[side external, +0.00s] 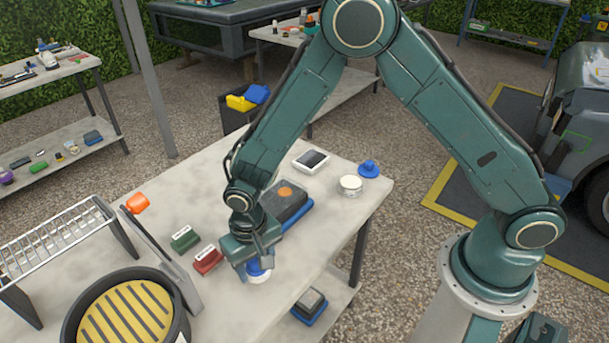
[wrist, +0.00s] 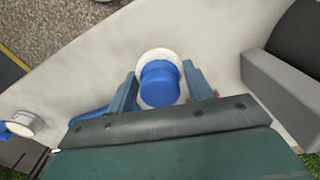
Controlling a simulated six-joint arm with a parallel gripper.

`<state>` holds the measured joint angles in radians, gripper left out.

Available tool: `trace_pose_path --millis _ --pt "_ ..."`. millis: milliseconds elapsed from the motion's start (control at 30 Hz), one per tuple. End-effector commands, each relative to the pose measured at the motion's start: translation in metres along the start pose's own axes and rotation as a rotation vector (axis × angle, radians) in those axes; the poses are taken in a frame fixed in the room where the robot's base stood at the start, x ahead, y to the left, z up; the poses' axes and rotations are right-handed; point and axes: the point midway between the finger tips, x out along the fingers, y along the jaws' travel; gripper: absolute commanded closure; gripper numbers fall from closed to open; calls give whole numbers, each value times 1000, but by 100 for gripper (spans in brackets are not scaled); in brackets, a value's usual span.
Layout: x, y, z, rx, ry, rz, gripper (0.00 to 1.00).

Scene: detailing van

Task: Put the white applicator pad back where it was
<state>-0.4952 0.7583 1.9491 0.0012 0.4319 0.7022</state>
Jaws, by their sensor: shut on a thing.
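The white applicator pad (side external: 259,278) is a round white disc with a blue grip on top. My gripper (side external: 257,264) points down at the near right part of the grey table and is shut on the pad's blue grip. In the wrist view the pad (wrist: 157,56) shows its white rim beyond the blue knob. My gripper's blue fingers (wrist: 160,88) stand on both sides of the knob. The pad is at or just above the table top; I cannot tell whether it touches.
A red block (side external: 207,260) and a green block (side external: 185,239) lie left of my gripper. A dark box with an orange spot (side external: 286,198) sits behind it. A white round tin (side external: 350,184), a blue knobbed piece (side external: 369,169) and a white-framed panel (side external: 311,160) stand farther back. A wire rack (side external: 58,238) and round bin (side external: 128,310) are left.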

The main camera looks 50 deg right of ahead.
Motion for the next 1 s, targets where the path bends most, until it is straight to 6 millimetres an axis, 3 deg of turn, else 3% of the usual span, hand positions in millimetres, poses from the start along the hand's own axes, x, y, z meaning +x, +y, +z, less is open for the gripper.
trace_pose_path --millis 167,500,1000 --pt "5 0 0 0 -1 1 75" --pt "36 0 0 0 -2 1 75" --pt "41 0 0 0 0 0 75"
